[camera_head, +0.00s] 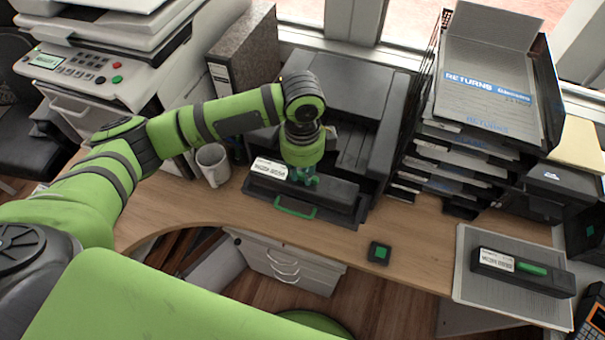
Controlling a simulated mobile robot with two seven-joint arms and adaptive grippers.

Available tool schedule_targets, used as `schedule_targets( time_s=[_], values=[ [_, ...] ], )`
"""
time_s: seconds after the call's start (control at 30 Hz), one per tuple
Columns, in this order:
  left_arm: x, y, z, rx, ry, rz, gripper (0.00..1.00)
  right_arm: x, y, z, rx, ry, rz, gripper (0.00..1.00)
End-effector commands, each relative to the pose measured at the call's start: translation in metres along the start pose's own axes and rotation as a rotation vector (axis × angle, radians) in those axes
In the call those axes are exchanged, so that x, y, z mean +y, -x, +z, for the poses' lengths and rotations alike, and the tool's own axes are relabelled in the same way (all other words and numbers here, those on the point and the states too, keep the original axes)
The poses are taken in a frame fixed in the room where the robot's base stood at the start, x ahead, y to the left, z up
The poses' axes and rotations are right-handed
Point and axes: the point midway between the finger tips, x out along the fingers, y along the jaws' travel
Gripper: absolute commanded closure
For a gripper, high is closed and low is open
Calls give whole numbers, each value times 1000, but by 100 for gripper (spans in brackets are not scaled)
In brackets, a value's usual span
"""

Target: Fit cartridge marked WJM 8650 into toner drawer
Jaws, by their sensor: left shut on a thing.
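A long black cartridge (335,190) with a white label at its left end is at the front of the black printer, over the open toner drawer (340,220). A green handle (295,208) shows in front of it. My left gripper (303,178) points down from above and is shut on this cartridge near its labelled end. The fingers partly hide its top, and I cannot tell whether it is fully seated. A second black cartridge (520,272) with a white label and green grip lies on a grey mat (485,242) at right. Label print is too small to read. My right gripper is out of view.
The black printer (345,85) stands behind the drawer. A white mug (213,165) is left of it, below a binder (245,60). Stacked paper trays (470,150) rise at right. A small black block with a green top (380,252) lies on the wooden desk (415,255).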

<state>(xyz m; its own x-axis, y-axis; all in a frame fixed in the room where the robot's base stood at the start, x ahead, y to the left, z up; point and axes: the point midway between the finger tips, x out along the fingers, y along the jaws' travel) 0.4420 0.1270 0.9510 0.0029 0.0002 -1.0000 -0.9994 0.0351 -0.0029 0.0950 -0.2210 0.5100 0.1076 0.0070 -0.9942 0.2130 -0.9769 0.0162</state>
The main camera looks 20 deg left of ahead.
Motion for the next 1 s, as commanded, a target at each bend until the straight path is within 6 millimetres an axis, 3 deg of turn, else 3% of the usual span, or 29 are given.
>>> schedule_targets(
  time_s=[0.2,0.7,0.73,0.77,0.8,1.0],
  values=[
    [0,-25,0,0,1,0,100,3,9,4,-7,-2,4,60],
    [0,-33,0,0,0,-1,100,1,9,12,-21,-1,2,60],
    [1,-34,0,-1,0,1,70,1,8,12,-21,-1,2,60],
    [1,-34,0,-1,0,1,58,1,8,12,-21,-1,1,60],
    [1,-34,0,-1,0,0,54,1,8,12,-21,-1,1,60],
    [1,-34,0,-1,0,0,54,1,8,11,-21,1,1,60]
  ],
)
